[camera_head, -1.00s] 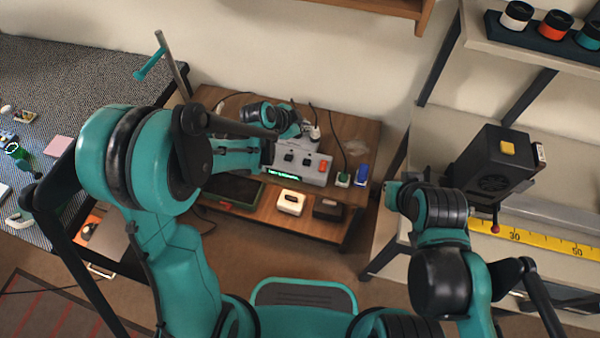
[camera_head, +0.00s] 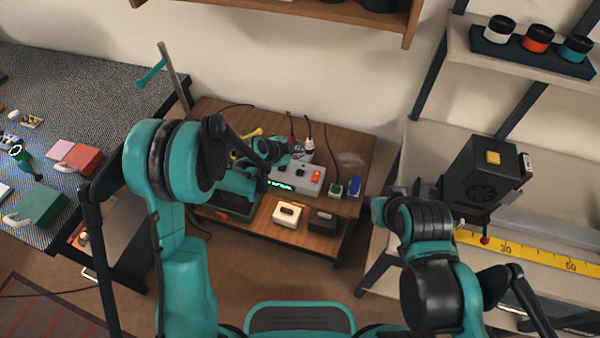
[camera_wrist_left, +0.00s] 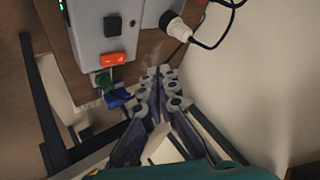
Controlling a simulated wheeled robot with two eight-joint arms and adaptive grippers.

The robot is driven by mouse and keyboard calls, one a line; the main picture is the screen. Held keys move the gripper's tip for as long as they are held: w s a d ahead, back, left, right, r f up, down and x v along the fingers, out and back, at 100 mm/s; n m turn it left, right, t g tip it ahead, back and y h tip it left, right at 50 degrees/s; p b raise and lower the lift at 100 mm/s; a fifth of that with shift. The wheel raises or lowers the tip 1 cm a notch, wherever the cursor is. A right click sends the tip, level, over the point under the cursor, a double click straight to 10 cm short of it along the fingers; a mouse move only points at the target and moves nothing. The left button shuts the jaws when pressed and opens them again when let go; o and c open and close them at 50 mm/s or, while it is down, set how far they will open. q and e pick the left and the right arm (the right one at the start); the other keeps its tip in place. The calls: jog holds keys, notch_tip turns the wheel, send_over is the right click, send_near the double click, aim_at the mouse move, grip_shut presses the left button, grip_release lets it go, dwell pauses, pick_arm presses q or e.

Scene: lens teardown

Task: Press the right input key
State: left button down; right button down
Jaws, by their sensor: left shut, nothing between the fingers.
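The grey box (camera_head: 297,178) stands on the wooden table, with a green-lit display, dark keys and an orange switch (camera_head: 316,176) on its top. In the left wrist view, the box (camera_wrist_left: 92,45) is at the upper left, with a black key (camera_wrist_left: 112,26) and the orange switch (camera_wrist_left: 110,61) in sight. The frames do not show which key is the right input key. My left gripper (camera_wrist_left: 157,80) is shut and empty, beside the box and apart from the keys in this view. In the head view its wrist partly hides the back of the box. My right gripper cannot be made out.
A white plug (camera_head: 308,145) with a dark cable stands behind the box. A green connector (camera_head: 335,189) and a blue one (camera_head: 354,186) are to its right. A white block (camera_head: 287,214) and a dark block (camera_head: 323,221) sit on the table's front part.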

aim_at(299, 173)
pick_arm(q)
notch_tip(299, 173, down, 8)
jog(key=b, duration=0.5)
jog(key=shift+f, duration=0.1)
dwell(1.2)
jog(key=shift+f, duration=0.4)
jog(key=shift+f, duration=0.4)
dwell(0.6)
jog(key=shift+r, duration=0.15)
jog(key=shift+r+p, duration=0.45)
jog(key=shift+r, duration=0.3)
